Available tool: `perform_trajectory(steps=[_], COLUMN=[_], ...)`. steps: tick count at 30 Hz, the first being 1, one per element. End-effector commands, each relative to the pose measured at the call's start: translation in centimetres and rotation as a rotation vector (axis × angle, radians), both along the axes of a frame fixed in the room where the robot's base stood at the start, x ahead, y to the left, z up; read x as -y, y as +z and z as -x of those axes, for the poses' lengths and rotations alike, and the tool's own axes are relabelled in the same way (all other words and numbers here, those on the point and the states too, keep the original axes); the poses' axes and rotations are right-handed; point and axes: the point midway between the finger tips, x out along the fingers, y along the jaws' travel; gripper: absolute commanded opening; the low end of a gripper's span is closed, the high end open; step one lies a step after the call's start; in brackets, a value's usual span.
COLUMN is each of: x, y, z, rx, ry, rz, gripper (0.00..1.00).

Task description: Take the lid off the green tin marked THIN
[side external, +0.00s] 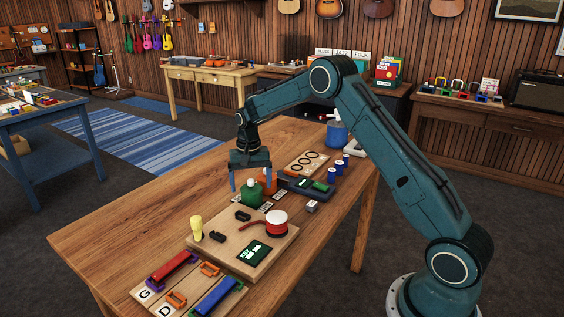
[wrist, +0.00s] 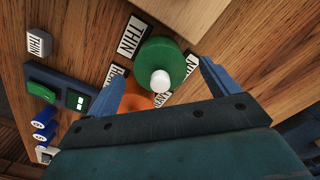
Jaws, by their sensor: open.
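The green tin (side external: 251,194) stands upright on the table by the far edge of the wooden board, with a round green lid (wrist: 158,56) and a white knob (wrist: 160,82) on top. A white label reading THIN (wrist: 131,36) lies beside it. My gripper (side external: 250,184) points down over the tin. Its fingers are open, one on each side of the lid in the wrist view (wrist: 162,66), with gaps showing. Nothing is held. An orange tin (side external: 270,177) stands close by, partly hidden behind the green lid and my gripper in the wrist view (wrist: 138,99).
A wooden board (side external: 220,250) holds a red-and-white round container (side external: 277,223), a yellow object (side external: 196,228) and dark pieces. A dark tray (side external: 305,188) with a green block and several blue cylinders (side external: 338,167) stand beyond the tins. Bare table lies left of the green tin.

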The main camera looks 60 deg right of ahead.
Motion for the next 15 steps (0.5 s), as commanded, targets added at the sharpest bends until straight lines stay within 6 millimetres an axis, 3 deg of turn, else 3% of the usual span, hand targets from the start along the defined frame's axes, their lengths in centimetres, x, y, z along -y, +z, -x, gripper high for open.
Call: perform_trajectory(steps=[10,15], x=[0.01,0.01], y=[0.05,0.06], z=[-0.01,-0.02], rx=[0.001,0.001], ry=[0.0,0.0], rz=[0.001,0.001], gripper=[0.85,0.52])
